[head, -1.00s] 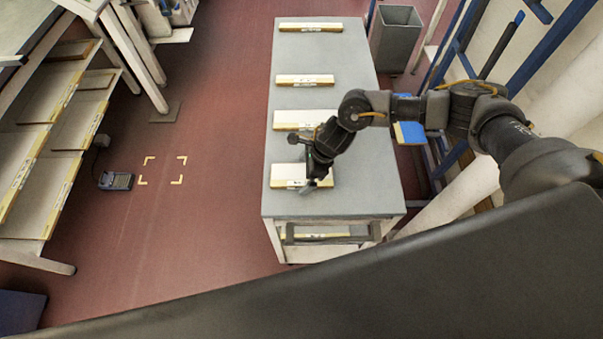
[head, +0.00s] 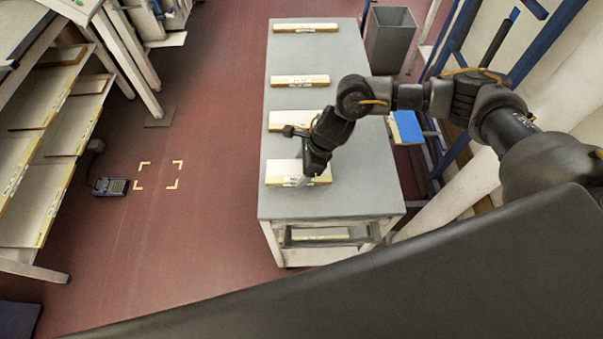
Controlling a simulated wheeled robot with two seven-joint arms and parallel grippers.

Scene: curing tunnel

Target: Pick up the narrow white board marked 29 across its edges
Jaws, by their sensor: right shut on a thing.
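A white board (head: 281,170) with a yellowish front edge lies on the grey table top, the closest of several boards to me. Small dark marks show on its edge, too small to read, so I cannot confirm a 29. My right gripper (head: 305,181) points down over the board's right half and is shut on it, hiding part of it. I see no clear gap between the board and the table. My left gripper is out of view.
Other boards lie in a row behind: one close behind (head: 288,125), one mid-table (head: 299,80) and one at the far end (head: 305,28). The grey table (head: 365,190) is clear at its right side. A grey bin (head: 389,42) and blue rack (head: 545,55) stand beyond.

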